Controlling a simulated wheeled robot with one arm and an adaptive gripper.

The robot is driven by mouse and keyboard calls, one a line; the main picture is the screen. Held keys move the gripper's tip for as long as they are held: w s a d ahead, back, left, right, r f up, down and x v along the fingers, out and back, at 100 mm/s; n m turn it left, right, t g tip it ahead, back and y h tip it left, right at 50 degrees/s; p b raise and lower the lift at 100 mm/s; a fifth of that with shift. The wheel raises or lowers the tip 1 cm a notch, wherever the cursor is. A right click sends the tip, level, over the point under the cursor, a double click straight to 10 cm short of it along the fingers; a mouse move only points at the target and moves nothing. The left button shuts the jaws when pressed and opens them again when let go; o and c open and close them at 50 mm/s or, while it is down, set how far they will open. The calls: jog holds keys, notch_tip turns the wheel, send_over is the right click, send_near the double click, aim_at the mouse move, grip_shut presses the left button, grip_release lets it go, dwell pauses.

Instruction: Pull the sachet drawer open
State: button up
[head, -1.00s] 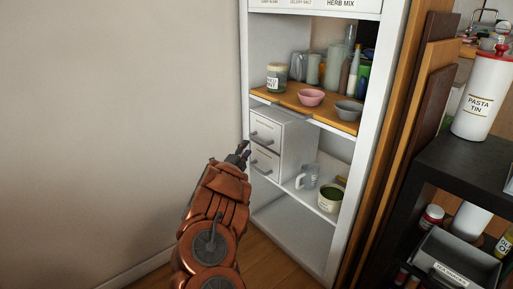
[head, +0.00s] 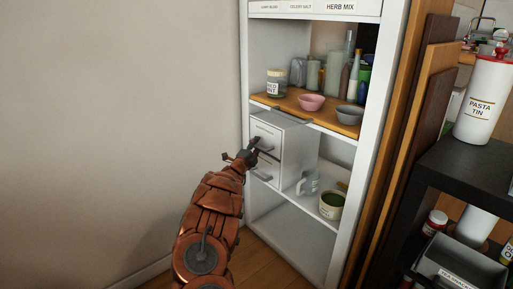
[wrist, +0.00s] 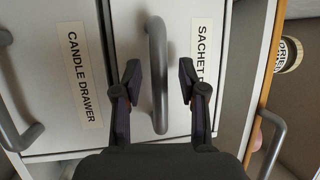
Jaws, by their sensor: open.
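The sachet drawer (head: 266,131) is the upper white drawer of a small two-drawer unit on the shelf, and it looks shut. Its label (wrist: 200,55) is partly hidden by my right finger in the wrist view. Its grey bar handle (wrist: 157,75) runs between my two fingers, with a gap on each side. My gripper (wrist: 158,82) is open around the handle and not closed on it. In the head view, my gripper (head: 250,153) is at the drawer front, and it hides part of the handle area.
The candle drawer (wrist: 75,75) is directly below, with its own handle (wrist: 15,95). Above is a wooden board (head: 285,100) with bowls, jars and bottles. A mug (head: 308,183) and a green-filled pot (head: 331,204) stand right of the unit. Left of the shelf is bare wall.

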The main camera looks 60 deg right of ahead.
jog(key=shift+d, duration=0.2)
grip_shut()
dwell(0.4)
dwell(0.3)
